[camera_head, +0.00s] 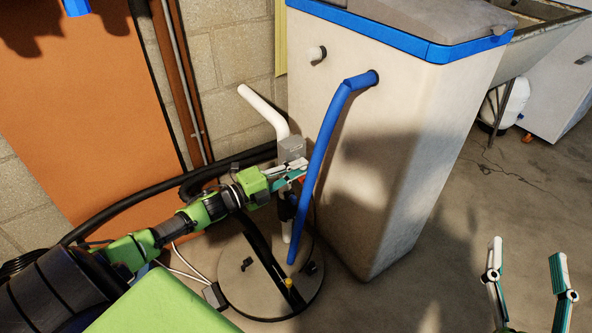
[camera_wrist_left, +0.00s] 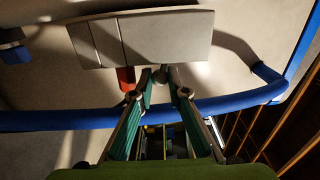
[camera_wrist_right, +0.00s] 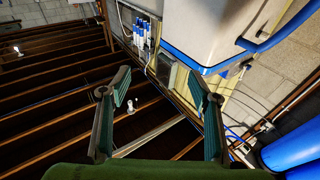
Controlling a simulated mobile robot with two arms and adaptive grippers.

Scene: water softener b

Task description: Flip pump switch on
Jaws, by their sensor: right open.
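A grey pump box (camera_head: 291,148) sits at the top of the pipework beside the tank; it also shows in the left wrist view (camera_wrist_left: 150,38). A red lever (camera_wrist_left: 126,78) hangs under the box's lower edge in the left wrist view. My left gripper (camera_head: 302,168) is just below the box. In the left wrist view its fingertips (camera_wrist_left: 163,78) are close together, just right of the red lever, with a small grey round part between or behind them. Contact with the lever cannot be told. My right gripper (camera_head: 526,249) is open and empty, away over the floor.
A blue pipe (camera_head: 328,140) runs down from the white tank (camera_head: 400,120), close to my left gripper. A white pipe (camera_head: 264,110) rises behind the box. A round lid (camera_head: 235,285) with black hoses lies below.

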